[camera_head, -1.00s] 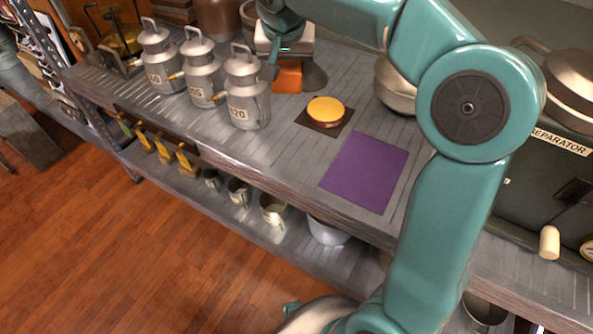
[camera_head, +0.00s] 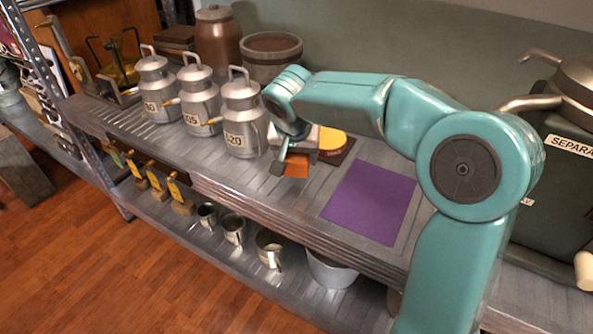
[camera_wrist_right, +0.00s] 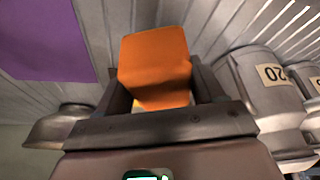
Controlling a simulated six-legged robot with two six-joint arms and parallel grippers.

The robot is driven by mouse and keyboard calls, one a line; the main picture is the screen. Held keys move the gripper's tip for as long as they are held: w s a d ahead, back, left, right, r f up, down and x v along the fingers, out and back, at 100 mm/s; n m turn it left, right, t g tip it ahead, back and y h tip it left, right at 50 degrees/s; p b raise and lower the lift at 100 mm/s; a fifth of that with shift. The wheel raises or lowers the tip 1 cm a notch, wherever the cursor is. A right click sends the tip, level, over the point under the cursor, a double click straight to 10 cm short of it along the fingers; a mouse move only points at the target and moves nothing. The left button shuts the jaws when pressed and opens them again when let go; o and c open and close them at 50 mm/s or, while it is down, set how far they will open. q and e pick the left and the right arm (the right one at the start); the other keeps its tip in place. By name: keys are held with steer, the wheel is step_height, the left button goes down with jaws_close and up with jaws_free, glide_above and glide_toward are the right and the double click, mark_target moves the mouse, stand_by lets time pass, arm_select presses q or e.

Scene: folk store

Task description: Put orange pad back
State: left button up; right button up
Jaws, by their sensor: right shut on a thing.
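The orange pad (camera_wrist_right: 155,62) is between the fingers of my right gripper (camera_wrist_right: 152,95) in the right wrist view. In the head view the right gripper (camera_head: 292,162) is shut on the orange pad (camera_head: 296,165), just right of the can marked 20 (camera_head: 243,125). It is low over the shelf top or near it; I cannot tell whether the pad touches. The purple pad (camera_head: 371,202) lies flat to the right, and it also shows in the wrist view (camera_wrist_right: 45,38). My left gripper is out of view.
Metal cans (camera_head: 198,100) stand to the left. A separator machine (camera_head: 555,190) stands right. The shelf's front edge (camera_head: 270,220) is close.

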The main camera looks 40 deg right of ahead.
step_height(320, 180, down, 4)
steer(key=shift+b, duration=0.6)
steer(key=shift+r, duration=0.1)
steer(key=shift+f, duration=0.2)
steer(key=o, duration=1)
steer(key=shift+r, duration=0.2)
